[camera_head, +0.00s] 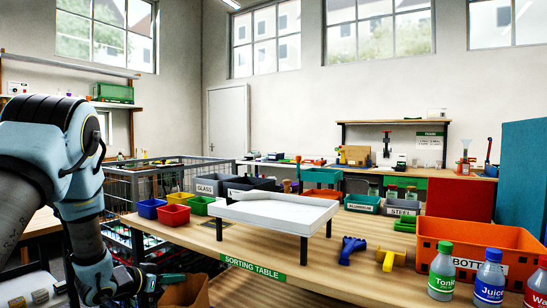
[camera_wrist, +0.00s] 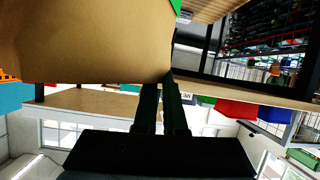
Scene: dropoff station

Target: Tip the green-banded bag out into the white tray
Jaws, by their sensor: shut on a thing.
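The brown paper bag (camera_head: 188,292) is below the front left edge of the sorting table, cut off by the bottom of the head view. In the wrist view the bag (camera_wrist: 90,40) fills the upper left, and a bit of its green band (camera_wrist: 176,5) shows at the top. My gripper (camera_head: 150,281) is shut on the bag's edge; its two dark fingers (camera_wrist: 160,90) also show in the wrist view. The white tray (camera_head: 280,210) stands on black legs on the table, above and right of the bag. The bag's inside is hidden.
The sorting table's front edge (camera_head: 300,285) lies between bag and tray. Red (camera_head: 174,215), blue and green bins stand left of the tray. Blue (camera_head: 351,249) and yellow (camera_head: 390,258) pieces lie right of it. An orange crate (camera_head: 460,238) and several bottles occupy the right end.

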